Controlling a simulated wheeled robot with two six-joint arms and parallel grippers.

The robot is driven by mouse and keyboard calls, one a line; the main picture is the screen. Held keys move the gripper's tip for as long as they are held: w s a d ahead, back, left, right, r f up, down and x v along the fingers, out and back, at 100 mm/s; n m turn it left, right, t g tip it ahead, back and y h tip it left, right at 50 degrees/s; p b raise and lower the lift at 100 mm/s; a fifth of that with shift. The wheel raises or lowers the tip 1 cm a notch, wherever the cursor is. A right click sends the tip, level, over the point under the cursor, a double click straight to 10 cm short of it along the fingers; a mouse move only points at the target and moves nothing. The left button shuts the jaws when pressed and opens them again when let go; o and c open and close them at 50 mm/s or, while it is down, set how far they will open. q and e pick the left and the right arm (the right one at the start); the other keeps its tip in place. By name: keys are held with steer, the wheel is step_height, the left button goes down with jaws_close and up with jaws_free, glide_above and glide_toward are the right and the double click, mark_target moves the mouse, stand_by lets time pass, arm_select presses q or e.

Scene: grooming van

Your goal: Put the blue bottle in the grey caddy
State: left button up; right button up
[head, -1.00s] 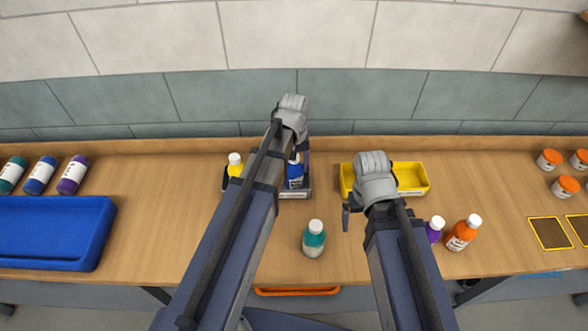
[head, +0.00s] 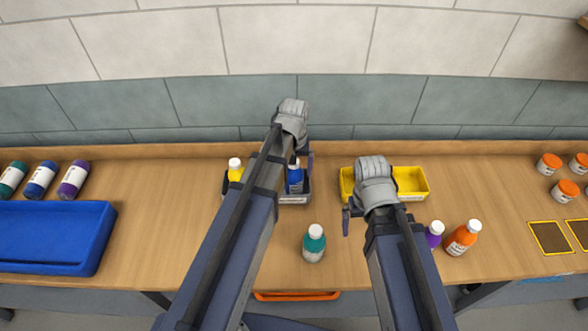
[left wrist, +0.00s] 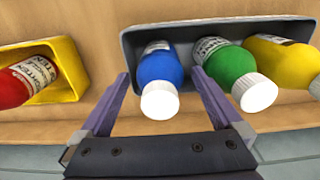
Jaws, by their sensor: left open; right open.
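The blue bottle (head: 295,182) has a white cap and stands in the grey caddy (head: 296,200) by the back wall. In the left wrist view the blue bottle (left wrist: 158,68) leans a little between the spread fingers of my left gripper (left wrist: 160,78), inside the grey caddy (left wrist: 220,26). A green bottle (left wrist: 225,65) and a yellow bottle (left wrist: 275,58) share the caddy. My right gripper (head: 350,212) is open and empty in front of the yellow caddy.
The yellow caddy (head: 412,195) holds a red bottle (left wrist: 30,80). A teal bottle (head: 314,245) stands in front. Purple (head: 434,236) and orange (head: 461,240) bottles stand by my right arm. A blue tray (head: 50,268) and orange-lidded jars (head: 565,190) lie at the sides.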

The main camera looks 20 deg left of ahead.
arm_select(q)
step_height(320, 180, up, 12)
steer(key=p, duration=1.1)
steer(key=shift+p, duration=0.4)
